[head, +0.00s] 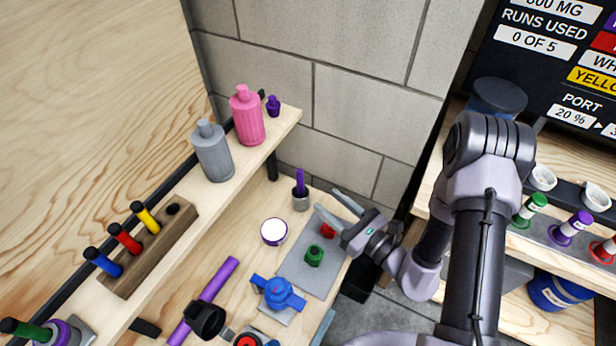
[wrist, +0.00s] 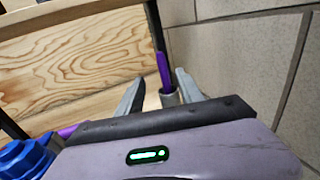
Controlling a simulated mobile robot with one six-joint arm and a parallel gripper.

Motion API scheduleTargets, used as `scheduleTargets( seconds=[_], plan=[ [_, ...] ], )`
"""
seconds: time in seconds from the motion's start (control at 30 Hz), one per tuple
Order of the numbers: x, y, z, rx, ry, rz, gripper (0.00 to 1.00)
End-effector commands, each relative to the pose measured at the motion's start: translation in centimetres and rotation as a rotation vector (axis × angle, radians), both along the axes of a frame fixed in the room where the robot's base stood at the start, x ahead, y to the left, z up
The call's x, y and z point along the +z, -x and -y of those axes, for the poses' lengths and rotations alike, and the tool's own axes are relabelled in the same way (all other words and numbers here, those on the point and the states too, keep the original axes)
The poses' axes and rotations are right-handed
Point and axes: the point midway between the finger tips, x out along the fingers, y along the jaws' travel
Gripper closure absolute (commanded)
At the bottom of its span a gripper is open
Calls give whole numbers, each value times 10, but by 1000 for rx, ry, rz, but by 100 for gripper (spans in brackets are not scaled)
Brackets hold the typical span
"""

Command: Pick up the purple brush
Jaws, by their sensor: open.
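The purple brush (head: 300,181) stands upright, slightly tilted, in a small grey cup (head: 300,202) on the lower bench near the wall. Its lower end is hidden in the cup. My gripper (head: 328,200) is open and empty, to the right of the cup in the head view, with its fingers pointing toward it. In the wrist view the purple brush (wrist: 163,70) and the grey cup (wrist: 169,98) show between the two open fingers. The brush appears beyond the fingers, not held; the exact distance is unclear.
A grey mat (head: 312,275) holds a green knob (head: 314,255) and a red piece (head: 327,230). A blue valve (head: 278,293), a white-topped round container (head: 274,232) and a purple pipe (head: 204,300) are nearby. The upper shelf carries a pink bottle (head: 247,118) and a grey bottle (head: 212,152).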

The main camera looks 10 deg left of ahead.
Motion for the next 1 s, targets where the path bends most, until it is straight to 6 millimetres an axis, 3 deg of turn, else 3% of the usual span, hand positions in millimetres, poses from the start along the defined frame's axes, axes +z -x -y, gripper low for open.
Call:
scheduleTargets(
  seconds=[0.3, 0.53, 0.77, 1.0],
  plan=[
    [0, -44, -61, 9, -1, 4, 56],
    [1, -61, -81, 8, 0, 3, 56],
    [6, -91, -111, 8, 0, 3, 56],
    [7, -95, -115, 5, -1, 0, 56]
  ],
)
